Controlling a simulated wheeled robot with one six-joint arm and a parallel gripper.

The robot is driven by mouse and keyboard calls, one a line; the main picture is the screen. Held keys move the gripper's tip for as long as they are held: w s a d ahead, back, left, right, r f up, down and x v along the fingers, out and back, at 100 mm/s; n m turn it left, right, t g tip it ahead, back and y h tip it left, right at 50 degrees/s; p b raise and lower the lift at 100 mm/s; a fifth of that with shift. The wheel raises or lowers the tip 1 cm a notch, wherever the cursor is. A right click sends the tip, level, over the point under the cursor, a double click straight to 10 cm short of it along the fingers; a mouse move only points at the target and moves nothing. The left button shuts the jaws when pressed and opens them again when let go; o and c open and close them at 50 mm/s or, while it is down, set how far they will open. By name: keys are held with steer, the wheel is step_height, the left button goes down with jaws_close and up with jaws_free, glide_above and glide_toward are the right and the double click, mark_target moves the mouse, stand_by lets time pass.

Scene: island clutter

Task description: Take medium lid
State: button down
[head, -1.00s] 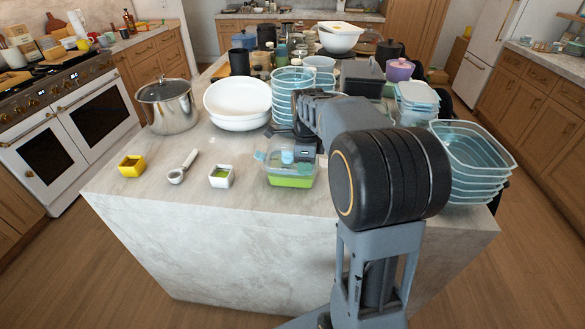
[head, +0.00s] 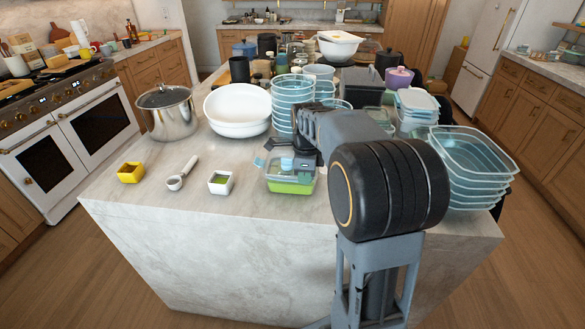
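My arm reaches over the island from the right front. My gripper (head: 278,150) is small and dark, low over the counter beside the round clear stacked containers (head: 292,98) and just behind a clear container with green contents (head: 291,184). Pale blue patches show at its end; I cannot tell whether they are finger pads or something held. I cannot tell if the fingers are open or shut. No medium lid can be singled out. Pale blue-white lidded containers (head: 416,100) stand stacked at the right, behind the arm. My arm hides part of the counter.
A steel pot (head: 167,115), white bowls (head: 238,112), a yellow cup (head: 131,173), a white scoop (head: 181,175) and a white square cup (head: 221,182) stand at the left. Nested clear square containers (head: 468,165) stand near the right edge.

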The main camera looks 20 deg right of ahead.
steer(key=shift+f, duration=0.1)
steer(key=shift+w+r+p, duration=0.1)
steer(key=shift+r+p, duration=1.7)
steer(key=shift+r, duration=0.25)
